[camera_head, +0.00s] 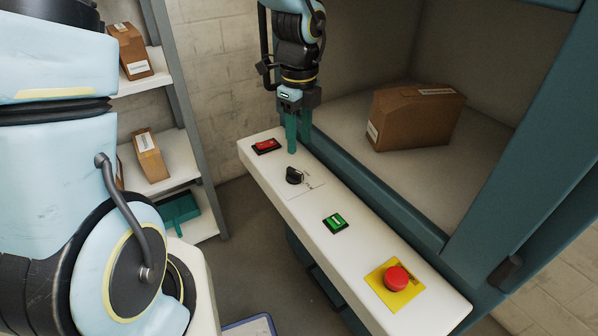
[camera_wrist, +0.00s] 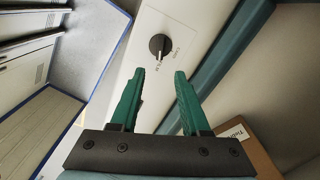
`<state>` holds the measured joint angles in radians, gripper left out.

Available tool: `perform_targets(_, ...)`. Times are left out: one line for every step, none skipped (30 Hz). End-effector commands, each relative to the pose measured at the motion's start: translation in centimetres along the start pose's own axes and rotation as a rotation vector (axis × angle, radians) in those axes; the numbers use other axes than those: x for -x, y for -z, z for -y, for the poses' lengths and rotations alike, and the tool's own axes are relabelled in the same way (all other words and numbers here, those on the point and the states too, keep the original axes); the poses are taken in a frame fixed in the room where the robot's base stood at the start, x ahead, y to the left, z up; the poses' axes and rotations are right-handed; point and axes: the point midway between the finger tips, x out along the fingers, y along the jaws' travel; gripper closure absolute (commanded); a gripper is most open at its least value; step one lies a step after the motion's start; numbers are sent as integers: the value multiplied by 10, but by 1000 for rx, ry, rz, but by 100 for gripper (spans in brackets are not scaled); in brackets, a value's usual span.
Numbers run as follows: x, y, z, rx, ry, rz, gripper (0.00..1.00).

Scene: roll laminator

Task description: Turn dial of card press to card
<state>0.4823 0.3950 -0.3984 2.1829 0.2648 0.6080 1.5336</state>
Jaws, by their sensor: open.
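The dial (camera_head: 294,176) is a black knob on the white control panel (camera_head: 315,197) of the machine. It also shows in the wrist view (camera_wrist: 159,45), with small printed labels beside it that are too small to read surely. My gripper (camera_head: 298,146) points down over the panel, just behind the dial in the head view. Its two green fingers (camera_wrist: 158,85) are open and empty. In the wrist view the dial lies beyond the fingertips, roughly in line with the gap between them, and nothing touches it.
On the panel are a red rocker switch (camera_head: 265,146), a green button (camera_head: 335,222) and a red emergency button (camera_head: 396,278) on a yellow plate. A cardboard box (camera_head: 415,117) lies inside the machine's bay. Shelves (camera_head: 165,180) with boxes stand at the left.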

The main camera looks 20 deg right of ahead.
Motion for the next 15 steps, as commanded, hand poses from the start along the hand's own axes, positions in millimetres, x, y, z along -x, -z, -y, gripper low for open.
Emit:
perform_targets(-12,1,-1,0,-5,-2,54)
perform_targets(-17,1,-2,0,-6,-2,54)
perform_targets(-25,1,-1,0,-5,-2,54)
perform_targets(-31,1,-1,-1,-6,-2,54)
perform_targets(-37,0,-2,1,-5,-1,54)
perform_targets(-44,0,-1,2,-5,-2,54)
perform_targets(-50,1,-1,1,-5,-2,54)
perform_targets(-55,1,-1,1,-4,-2,54)
perform_targets(-61,0,-1,2,-5,-1,54)
perform_targets(-66,0,-1,2,-4,-1,54)
perform_targets(-70,0,-1,2,-3,-1,54)
perform_targets(-74,0,-1,3,-4,-1,54)
perform_targets(-78,0,-1,4,-3,-1,54)
perform_targets(-80,0,-1,4,-2,-1,54)
perform_targets(-83,0,-1,4,-2,-1,54)
